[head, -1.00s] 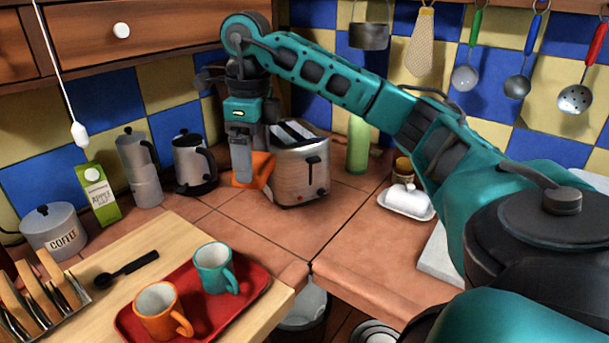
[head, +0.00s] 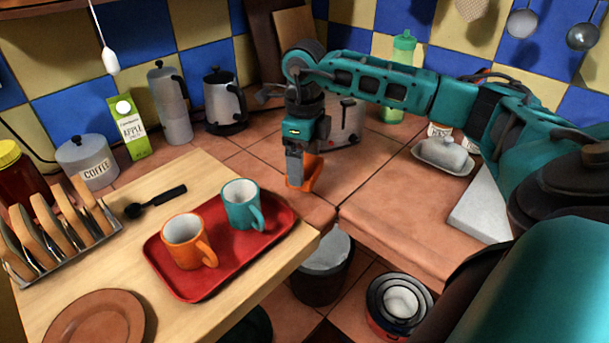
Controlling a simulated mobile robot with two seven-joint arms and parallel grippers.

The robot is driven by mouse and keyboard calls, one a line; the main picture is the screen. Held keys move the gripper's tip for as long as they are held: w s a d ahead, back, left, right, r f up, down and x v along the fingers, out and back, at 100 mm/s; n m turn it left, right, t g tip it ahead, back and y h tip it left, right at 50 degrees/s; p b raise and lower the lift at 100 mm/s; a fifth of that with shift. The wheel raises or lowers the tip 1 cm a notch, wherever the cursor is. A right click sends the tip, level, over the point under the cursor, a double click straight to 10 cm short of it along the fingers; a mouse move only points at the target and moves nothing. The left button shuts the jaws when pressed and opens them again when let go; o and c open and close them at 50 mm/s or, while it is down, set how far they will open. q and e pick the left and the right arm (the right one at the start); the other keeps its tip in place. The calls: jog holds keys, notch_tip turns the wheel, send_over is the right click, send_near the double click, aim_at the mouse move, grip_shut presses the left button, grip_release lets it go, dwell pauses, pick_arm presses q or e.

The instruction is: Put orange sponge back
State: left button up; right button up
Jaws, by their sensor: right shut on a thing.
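The orange sponge (head: 311,173) is in my right gripper (head: 296,170), in the middle of the head view. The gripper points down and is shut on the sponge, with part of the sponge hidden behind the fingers. The sponge is just in front of the toaster (head: 345,123), over or on the tiled counter near its front edge. I cannot tell whether it touches the tiles. My left gripper is not in view.
A red tray (head: 187,285) with a teal mug (head: 240,203) and an orange mug (head: 186,241) is on the wooden board at left. A bucket (head: 322,268) stands below the counter corner. A butter dish (head: 443,155) and a white slab (head: 483,208) are at right.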

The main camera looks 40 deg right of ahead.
jog(key=shift+f, duration=2.25)
jog(key=o, duration=0.7)
jog(key=shift+f, duration=0.15)
jog(key=shift+c, duration=0.2)
jog(key=shift+r, duration=0.3)
notch_tip(320, 180, up, 12)
jog(key=shift+f, duration=0.1)
